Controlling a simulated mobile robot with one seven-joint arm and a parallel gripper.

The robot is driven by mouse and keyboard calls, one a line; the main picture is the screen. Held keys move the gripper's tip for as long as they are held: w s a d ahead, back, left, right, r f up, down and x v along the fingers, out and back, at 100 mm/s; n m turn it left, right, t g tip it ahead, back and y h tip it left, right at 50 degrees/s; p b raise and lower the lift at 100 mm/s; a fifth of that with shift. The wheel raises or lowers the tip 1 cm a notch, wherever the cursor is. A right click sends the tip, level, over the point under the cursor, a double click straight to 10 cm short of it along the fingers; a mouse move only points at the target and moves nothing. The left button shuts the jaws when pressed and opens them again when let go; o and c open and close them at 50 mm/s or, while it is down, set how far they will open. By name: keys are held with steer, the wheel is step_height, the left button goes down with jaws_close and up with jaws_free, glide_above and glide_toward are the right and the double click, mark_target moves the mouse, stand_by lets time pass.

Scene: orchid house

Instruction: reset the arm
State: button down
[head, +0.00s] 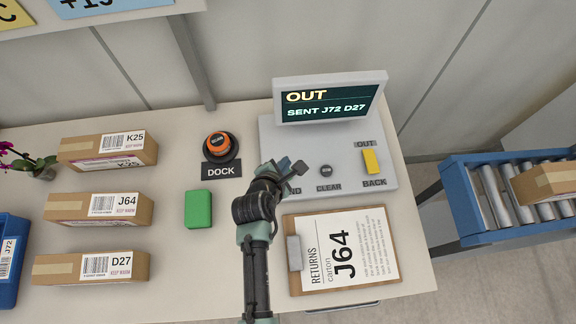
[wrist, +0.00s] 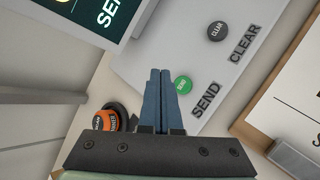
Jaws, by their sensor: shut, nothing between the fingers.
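My gripper (head: 297,168) is shut and empty in the head view. It is over the left part of the grey control panel (head: 345,207), hiding the send button and part of its label there. In the wrist view its blue fingers (wrist: 160,78) are together, and the green send button (wrist: 183,85) shows just beside the tips. I cannot tell whether they touch the panel. The screen (head: 330,104) reads "OUT" and "SENT J72 D27". The dark clear button (head: 326,171) and a yellow switch (head: 371,161) between "OUT" and "BACK" are to the right.
An orange-topped scanner (head: 218,144) sits on its dock, near a green block (head: 199,209). Cartons K25 (head: 75,150), J64 (head: 70,206) and D27 (head: 65,268) stand left. A returns clipboard (head: 382,287) reads J64. A blue roller conveyor (head: 462,215) holds a carton (head: 545,183).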

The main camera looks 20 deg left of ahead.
steer(key=w+d+r+m+t, duration=0.1)
steer(key=w+r+m+t, duration=0.25)
steer(key=r, duration=0.95)
steer(key=w+d+r+m+t+y, duration=0.15)
steer(key=w+r+m, duration=0.35)
steer(key=r, duration=0.7)
steer(key=w+r+m+t, duration=0.3)
steer(key=w+r+m, duration=0.15)
steer(key=r, duration=0.85)
steer(key=s+d+r+m+t, duration=0.2)
steer(key=s+r, duration=0.4)
steer(key=r, duration=0.5)
steer(key=s+d+r+m+t, duration=0.3)
steer(key=s+r+m, duration=0.3)
steer(key=r, duration=0.6)
steer(key=s+d+r+m+t+h, duration=0.1)
steer(key=s+d+r+m+t, duration=0.2)
steer(key=r, duration=0.9)
steer(key=s+m+t, duration=0.2)
steer(key=shift+s+m, duration=0.3)
steer(key=shift+s, duration=0.1)
